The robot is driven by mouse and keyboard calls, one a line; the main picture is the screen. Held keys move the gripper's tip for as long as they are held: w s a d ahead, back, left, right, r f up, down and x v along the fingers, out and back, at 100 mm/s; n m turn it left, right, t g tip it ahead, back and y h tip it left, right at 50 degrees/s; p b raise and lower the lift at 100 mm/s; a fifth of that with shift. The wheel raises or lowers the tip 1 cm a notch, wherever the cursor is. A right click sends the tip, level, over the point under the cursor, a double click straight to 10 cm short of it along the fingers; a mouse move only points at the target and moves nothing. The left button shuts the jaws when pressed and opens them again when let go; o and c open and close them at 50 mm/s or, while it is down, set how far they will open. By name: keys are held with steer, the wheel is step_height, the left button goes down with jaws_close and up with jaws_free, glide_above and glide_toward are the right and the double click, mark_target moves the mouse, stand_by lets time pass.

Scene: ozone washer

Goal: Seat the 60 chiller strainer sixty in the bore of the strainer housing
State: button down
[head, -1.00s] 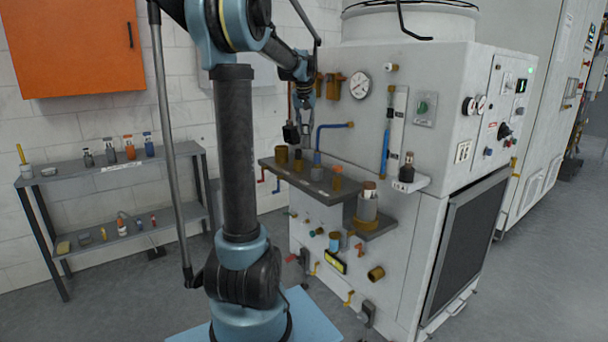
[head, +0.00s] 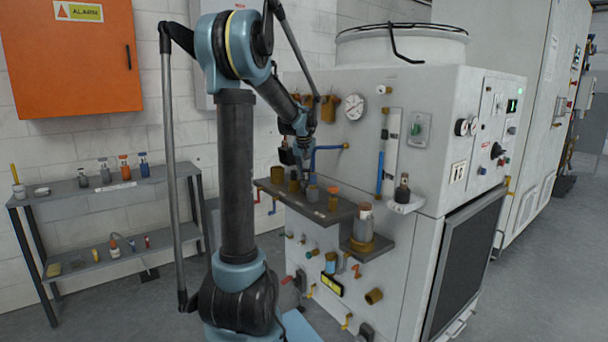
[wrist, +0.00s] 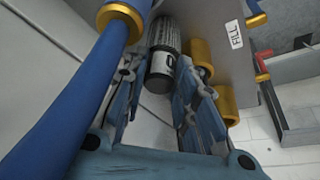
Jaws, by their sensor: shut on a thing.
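In the wrist view, the chiller strainer (wrist: 164,52) is a grey mesh cylinder with a dark end and a white label whose number is not fully readable. It sits between the two blue fingers of my gripper (wrist: 162,72), which is shut on it. In the head view my gripper (head: 308,172) points down over the dark shelf (head: 318,214) on the white machine. A grey cylinder (head: 312,192) shows at its fingertips, probably the strainer. I cannot tell which fitting is the strainer housing; its bore is not clearly seen.
Brass cylinders (head: 278,174) and (head: 333,201) stand close on the shelf. A blue pipe (head: 328,148) runs just behind my gripper and crosses near it in the wrist view (wrist: 85,85). A labelled grey cylinder (head: 365,218) stands on the lower step. Small valves project below.

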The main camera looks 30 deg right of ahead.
steer(key=shift+f, duration=0.15)
steer(key=c, duration=1.3)
jaws_free()
steer(key=v, duration=1.2)
steer(key=shift+a, duration=0.15)
